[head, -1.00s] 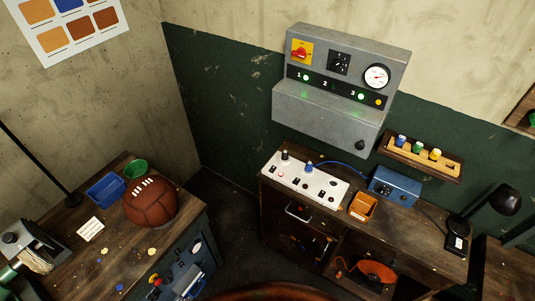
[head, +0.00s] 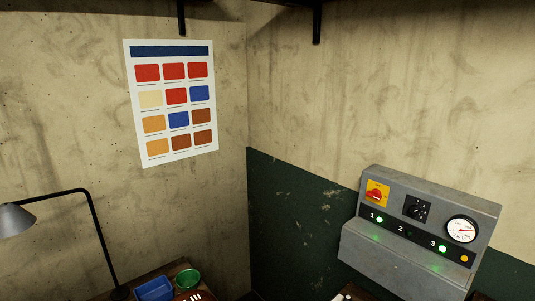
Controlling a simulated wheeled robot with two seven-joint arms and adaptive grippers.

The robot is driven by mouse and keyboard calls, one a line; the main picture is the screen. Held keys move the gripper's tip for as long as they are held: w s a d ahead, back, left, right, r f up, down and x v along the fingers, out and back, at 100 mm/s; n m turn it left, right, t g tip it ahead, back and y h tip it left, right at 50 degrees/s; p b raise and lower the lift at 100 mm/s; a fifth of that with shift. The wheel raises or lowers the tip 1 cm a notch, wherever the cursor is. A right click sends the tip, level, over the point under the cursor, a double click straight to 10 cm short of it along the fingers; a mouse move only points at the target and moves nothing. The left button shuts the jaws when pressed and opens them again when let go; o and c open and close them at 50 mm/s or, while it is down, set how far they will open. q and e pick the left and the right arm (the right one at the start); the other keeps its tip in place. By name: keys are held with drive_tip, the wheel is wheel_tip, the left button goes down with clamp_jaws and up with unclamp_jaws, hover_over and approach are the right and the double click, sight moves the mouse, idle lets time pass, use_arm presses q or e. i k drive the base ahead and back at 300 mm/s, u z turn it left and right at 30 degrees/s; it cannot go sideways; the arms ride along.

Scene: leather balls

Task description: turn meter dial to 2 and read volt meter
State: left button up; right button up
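The grey meter box (head: 405,258) is on the wall at the lower right of the head view. The black meter dial (head: 416,209) sits at its top middle; its setting is too small to read. The round white volt meter (head: 461,230) is to the right of the dial, with a red needle or mark; its value cannot be read. Below is a black strip numbered 1, 2 and 3. Green lamps glow by 1 (head: 379,219) and 3 (head: 442,249); the lamp by 2 looks dark. Neither of my grippers is in view.
A red switch on a yellow plate (head: 376,194) is left of the dial. A colour chart (head: 172,103) hangs on the left wall.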

sight(416, 210)
drive_tip(key=z, duration=1.35)
